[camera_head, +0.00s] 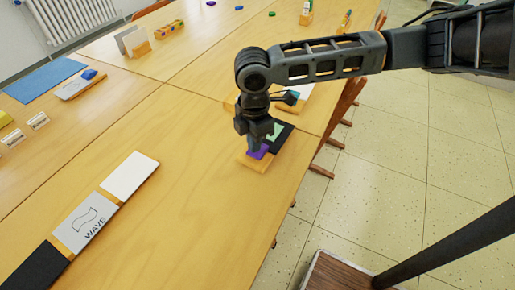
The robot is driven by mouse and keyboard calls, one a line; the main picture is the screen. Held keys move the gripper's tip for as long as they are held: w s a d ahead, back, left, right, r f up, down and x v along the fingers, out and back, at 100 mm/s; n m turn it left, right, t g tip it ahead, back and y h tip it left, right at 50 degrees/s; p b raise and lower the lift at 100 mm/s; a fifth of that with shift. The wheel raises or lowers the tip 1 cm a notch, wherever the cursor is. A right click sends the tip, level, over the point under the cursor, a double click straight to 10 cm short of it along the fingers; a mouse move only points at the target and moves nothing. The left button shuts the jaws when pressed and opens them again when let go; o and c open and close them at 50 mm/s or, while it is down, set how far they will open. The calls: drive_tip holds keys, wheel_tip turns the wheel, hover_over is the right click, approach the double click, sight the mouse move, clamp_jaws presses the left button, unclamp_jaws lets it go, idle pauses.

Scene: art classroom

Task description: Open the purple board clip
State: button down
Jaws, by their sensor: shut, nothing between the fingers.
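The purple board clip (261,152) is at the near end of a small dark board (285,138), above a light wooden block (258,164), close to the right edge of the table. My gripper (254,143) points down right over the purple clip, with its fingers shut and nothing seen between them. The fingertips seem to touch the clip or hover just above it; I cannot tell which. The gripper hides part of the clip, so I cannot tell whether it is open.
A pale green piece (274,131) lies on the dark board beside the gripper. A teal item (291,97) is behind it. The WAVE card (84,222) lies at the left front. The table (180,190) is clear between. Wooden chairs (347,104) stand along the right edge.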

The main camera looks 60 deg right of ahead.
drive_tip(key=shift+f+b, duration=0.4)
drive_tip(key=shift+f, duration=0.35)
idle(0.3)
drive_tip(key=shift+r+p, duration=3.2)
drive_tip(key=shift+r, duration=0.35)
